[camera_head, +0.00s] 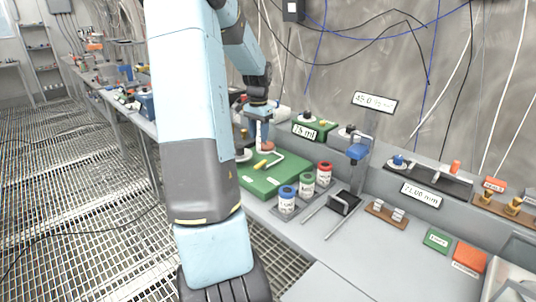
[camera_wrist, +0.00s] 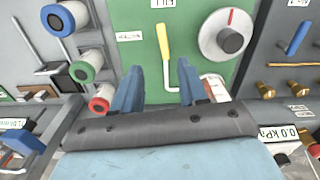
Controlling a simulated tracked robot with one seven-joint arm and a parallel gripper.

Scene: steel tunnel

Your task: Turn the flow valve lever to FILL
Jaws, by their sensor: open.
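The green flow valve board (camera_wrist: 140,55) fills the middle of the wrist view and lies on the bench in the head view (camera_head: 285,185). Its yellow lever (camera_wrist: 163,42) points up the wrist picture; it also shows in the head view (camera_head: 262,164). In the head view my arm hides part of the board.
A black-and-metal fixture (camera_head: 344,203) lies further right.

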